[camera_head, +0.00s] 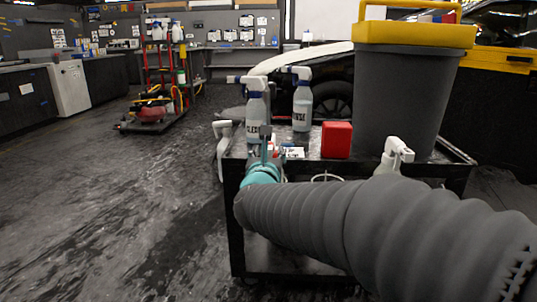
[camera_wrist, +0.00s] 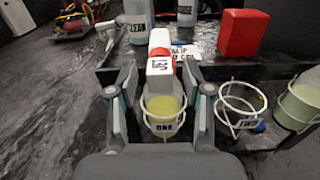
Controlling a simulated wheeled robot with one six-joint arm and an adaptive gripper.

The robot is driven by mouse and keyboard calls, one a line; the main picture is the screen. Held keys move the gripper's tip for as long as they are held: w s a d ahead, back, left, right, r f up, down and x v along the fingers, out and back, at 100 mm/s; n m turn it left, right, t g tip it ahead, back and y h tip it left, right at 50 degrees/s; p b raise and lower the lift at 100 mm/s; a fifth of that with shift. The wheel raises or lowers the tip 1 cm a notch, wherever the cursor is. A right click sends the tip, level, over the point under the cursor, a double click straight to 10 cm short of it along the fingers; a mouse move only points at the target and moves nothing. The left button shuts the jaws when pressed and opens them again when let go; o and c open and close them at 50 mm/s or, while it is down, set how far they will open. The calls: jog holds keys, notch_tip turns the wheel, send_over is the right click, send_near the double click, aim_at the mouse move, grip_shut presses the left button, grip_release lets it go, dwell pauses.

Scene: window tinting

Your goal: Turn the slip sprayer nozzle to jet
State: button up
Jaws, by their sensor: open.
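In the wrist view, a spray bottle with pale yellow liquid (camera_wrist: 163,108) stands in a white wire ring holder marked ONE. Its white sprayer head (camera_wrist: 160,66) has a red part and a small label with dark marks that I cannot read surely. My gripper (camera_wrist: 160,98) is open, with one finger on each side of this bottle and visible gaps to it. In the head view my gripper (camera_head: 266,145) is at the cart's left end, behind my arm; the bottle is mostly hidden there. No label in view lets me say surely which bottle is the slip sprayer.
The black cart (camera_head: 236,190) also bears two labelled spray bottles (camera_head: 256,112) (camera_head: 302,108), a red block (camera_head: 336,140) and a large grey bin (camera_head: 405,95). An empty wire ring (camera_wrist: 240,108) and another pale bottle (camera_wrist: 300,105) are to the right.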

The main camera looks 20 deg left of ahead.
jog(key=shift+s, duration=0.15)
jog(key=v, duration=1.1)
jog(key=shift+s, duration=0.35)
